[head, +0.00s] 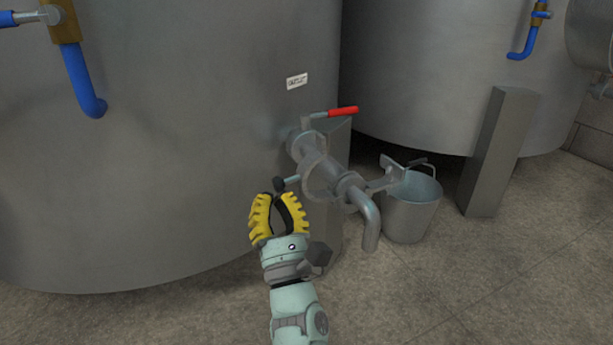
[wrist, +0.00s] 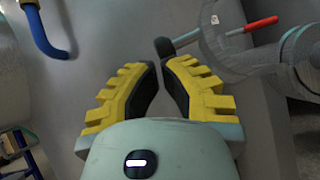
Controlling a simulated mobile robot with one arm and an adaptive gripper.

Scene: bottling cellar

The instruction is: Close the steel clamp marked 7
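A steel clamp ring (head: 322,178) sits around the pipe fitting on the tank. A short lever with a black knob (head: 279,184) sticks out from its left side. The knob also shows in the wrist view (wrist: 165,47). No number 7 is readable on it. My gripper (head: 278,197) is below the knob in the head view, its yellow fingers apart and nothing between them. In the wrist view the gripper (wrist: 160,66) has a narrow gap between its tips, and the knob appears just beyond. I cannot tell whether they touch.
A valve with a red handle (head: 342,112) is above the clamp. A bent outlet pipe (head: 371,224) points down at its right. A metal bucket (head: 409,212) stands behind. Large steel tanks (head: 160,150) fill the back. The floor (head: 450,285) at front right is clear.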

